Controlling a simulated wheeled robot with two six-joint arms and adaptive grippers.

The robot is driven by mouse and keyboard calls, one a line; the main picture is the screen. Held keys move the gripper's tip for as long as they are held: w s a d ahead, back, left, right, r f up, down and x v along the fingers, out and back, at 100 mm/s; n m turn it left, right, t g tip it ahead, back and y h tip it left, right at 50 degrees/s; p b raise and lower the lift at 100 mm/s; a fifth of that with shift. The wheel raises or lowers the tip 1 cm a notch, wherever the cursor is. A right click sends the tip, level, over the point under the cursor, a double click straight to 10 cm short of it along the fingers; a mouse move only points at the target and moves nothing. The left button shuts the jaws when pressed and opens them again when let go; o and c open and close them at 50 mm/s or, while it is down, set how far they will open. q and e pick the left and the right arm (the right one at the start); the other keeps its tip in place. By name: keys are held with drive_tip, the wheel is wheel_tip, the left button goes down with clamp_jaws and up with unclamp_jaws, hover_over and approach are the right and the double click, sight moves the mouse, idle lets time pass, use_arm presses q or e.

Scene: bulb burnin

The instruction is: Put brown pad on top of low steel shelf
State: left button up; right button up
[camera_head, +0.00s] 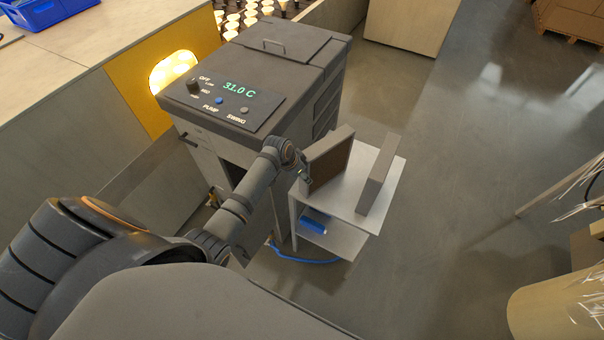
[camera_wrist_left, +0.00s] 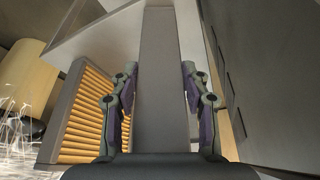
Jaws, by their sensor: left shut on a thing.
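The brown pad (camera_head: 330,165) is a framed panel with a dark brown face and grey edges. It stands upright at the left side of the low steel shelf (camera_head: 345,215); I cannot tell whether its bottom edge touches the top. My left gripper (camera_head: 304,172) is shut on its near edge. In the left wrist view the fingers of my left gripper (camera_wrist_left: 161,105) sit on both sides of the pad's grey edge (camera_wrist_left: 165,60), and its face is hidden there. My right gripper is not in view.
A second framed panel (camera_head: 380,178) stands upright on the shelf's right part; its ribbed orange face shows in the left wrist view (camera_wrist_left: 95,112). A grey cooler cabinet (camera_head: 255,80) reading 31.0 C stands left of the shelf. A blue object (camera_head: 313,224) lies on the lower tier.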

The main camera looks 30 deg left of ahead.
use_arm(q)
drive_tip(key=o, duration=1.4)
drive_tip(key=b+v, duration=0.1)
drive_tip(key=v, duration=1.1)
drive_tip(key=shift+r, duration=0.1)
